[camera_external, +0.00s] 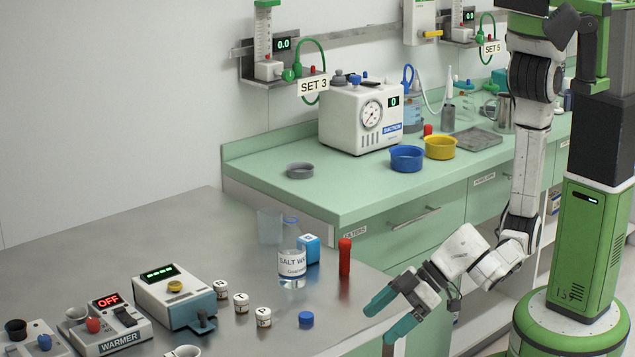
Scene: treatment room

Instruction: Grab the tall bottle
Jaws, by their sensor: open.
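A red cylinder (345,257) and blue box (310,248) stand right of the bottle; a clear beaker (270,226) is behind it. Small labelled jars (241,302) and a blue cap (306,318) lie in front. A green counter (265,167) rises behind.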

